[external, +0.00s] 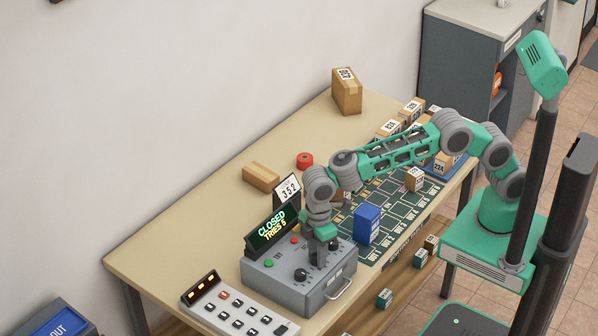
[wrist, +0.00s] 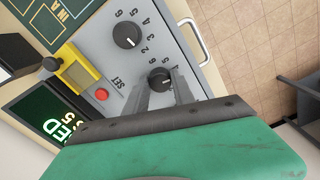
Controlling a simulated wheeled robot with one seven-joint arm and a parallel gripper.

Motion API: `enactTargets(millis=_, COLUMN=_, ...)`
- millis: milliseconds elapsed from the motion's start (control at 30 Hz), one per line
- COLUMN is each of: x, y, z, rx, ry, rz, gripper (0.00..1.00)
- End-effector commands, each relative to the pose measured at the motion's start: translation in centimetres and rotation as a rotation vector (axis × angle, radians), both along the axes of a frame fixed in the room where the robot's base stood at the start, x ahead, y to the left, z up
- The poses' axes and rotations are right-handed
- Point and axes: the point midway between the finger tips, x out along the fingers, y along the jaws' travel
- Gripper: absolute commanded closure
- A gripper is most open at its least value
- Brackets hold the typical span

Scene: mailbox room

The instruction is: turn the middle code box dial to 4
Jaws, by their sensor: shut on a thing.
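The grey code box (external: 290,284) stands at the table's near end, its display (external: 272,229) reading CLOSED, TRIES 5. My gripper (external: 318,262) points down over the box top, hiding the middle dial there. In the wrist view my gripper (wrist: 168,84) is shut on the black middle dial (wrist: 160,78), its fingertips at the dial's sides. Part of its number ring is covered, and I cannot tell its setting. The right dial (external: 334,243) stands clear, and it also shows in the wrist view (wrist: 127,35). The left dial (external: 300,275) is free in the external view.
A card reading 352 (external: 288,189) stands behind the display. A red button (external: 295,240) and a green button (external: 269,263) are on the box top. A blue box (external: 368,224) stands close on the right. A keypad (external: 240,306) lies left of the code box.

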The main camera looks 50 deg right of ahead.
Motion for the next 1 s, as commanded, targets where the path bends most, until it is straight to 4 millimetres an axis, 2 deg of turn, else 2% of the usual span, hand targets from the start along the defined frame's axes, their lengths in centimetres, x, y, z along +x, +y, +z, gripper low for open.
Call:
enactTargets(millis=300, x=0.1, y=0.16, z=0.24, rx=0.006, ry=-0.005, rz=0.147, gripper=1.0)
enactTargets(millis=867, x=0.1, y=0.2, z=0.28, rx=0.007, ry=-0.005, rz=0.182, gripper=1.0)
enactTargets(millis=900, x=0.1, y=0.2, z=0.28, rx=0.007, ry=-0.005, rz=0.182, gripper=0.69)
enactTargets(millis=1000, x=0.08, y=0.16, z=0.24, rx=0.006, ry=-0.005, rz=0.182, gripper=0.61)
